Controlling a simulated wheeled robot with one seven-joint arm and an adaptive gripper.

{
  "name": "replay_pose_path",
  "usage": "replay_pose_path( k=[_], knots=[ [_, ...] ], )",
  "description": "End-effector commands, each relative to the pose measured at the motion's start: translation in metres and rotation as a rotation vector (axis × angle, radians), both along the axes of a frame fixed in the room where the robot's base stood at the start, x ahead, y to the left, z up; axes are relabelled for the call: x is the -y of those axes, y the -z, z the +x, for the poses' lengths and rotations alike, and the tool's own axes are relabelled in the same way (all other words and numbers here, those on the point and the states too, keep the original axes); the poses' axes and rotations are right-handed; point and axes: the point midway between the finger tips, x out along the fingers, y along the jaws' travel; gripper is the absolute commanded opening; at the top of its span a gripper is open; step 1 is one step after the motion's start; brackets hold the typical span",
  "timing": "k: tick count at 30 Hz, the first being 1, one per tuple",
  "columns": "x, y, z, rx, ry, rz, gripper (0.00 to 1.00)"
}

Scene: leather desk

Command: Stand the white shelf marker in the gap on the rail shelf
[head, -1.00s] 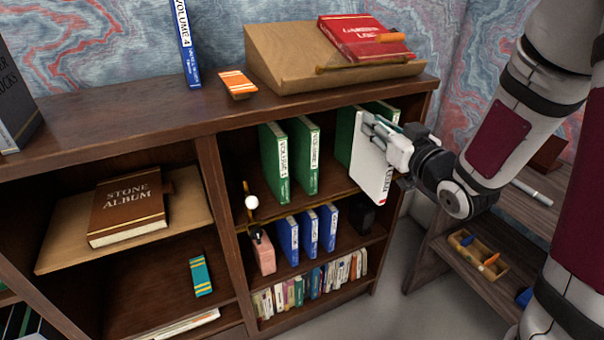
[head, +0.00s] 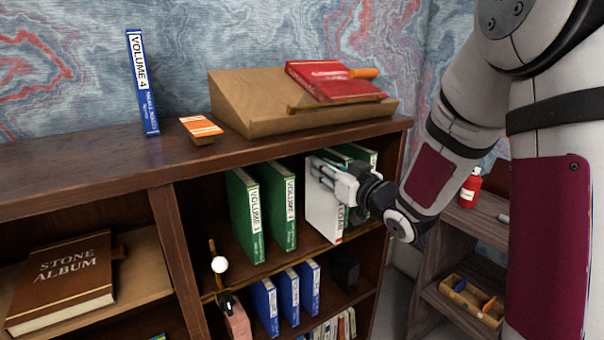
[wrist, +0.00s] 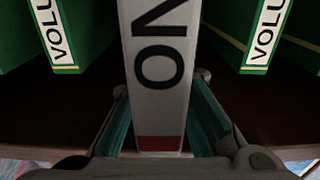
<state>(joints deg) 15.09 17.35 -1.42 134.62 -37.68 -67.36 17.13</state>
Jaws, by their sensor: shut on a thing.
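The white shelf marker (head: 322,205) stands upright in my gripper (head: 330,178), in front of or just inside the upper right compartment of the rail shelf (head: 225,258). My gripper is shut on it. In the wrist view the marker's spine (wrist: 157,75), with large dark letters and a red foot, stands between the two fingers (wrist: 160,128). Green volumes flank it, one at the left (wrist: 65,35) and one at the right (wrist: 262,35), with dark space on both sides. In the head view, two green volumes (head: 262,215) stand left of it, and more green ones (head: 358,155) show behind my gripper.
A brass rail with a white knob (head: 219,265) is at the compartment's left front. Blue books (head: 288,292) stand on the shelf below. A sloped wooden stand (head: 235,105) with a red book (head: 325,80) is on top. A side shelf with a wooden tray (head: 470,300) is at the right.

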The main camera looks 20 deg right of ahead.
Motion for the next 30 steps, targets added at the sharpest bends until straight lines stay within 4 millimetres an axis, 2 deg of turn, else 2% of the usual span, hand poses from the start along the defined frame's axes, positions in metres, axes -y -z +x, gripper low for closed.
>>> replay_pose_path(
  k=[1, 6, 10, 18, 24, 30],
  knots=[
    [-0.005, 0.001, 0.013, 0.003, -0.003, 0.001, 0.00],
    [-0.017, 0.000, 0.049, 0.003, -0.003, 0.001, 0.00],
    [-0.022, 0.000, 0.068, 0.002, -0.001, 0.002, 0.00],
    [-0.028, 0.000, 0.085, 0.002, -0.001, 0.002, 0.00],
    [-0.027, 0.033, 0.083, -0.002, 0.001, 0.002, 0.00],
    [-0.026, 0.034, 0.083, 0.002, 0.001, 0.001, 0.00]
  ],
)
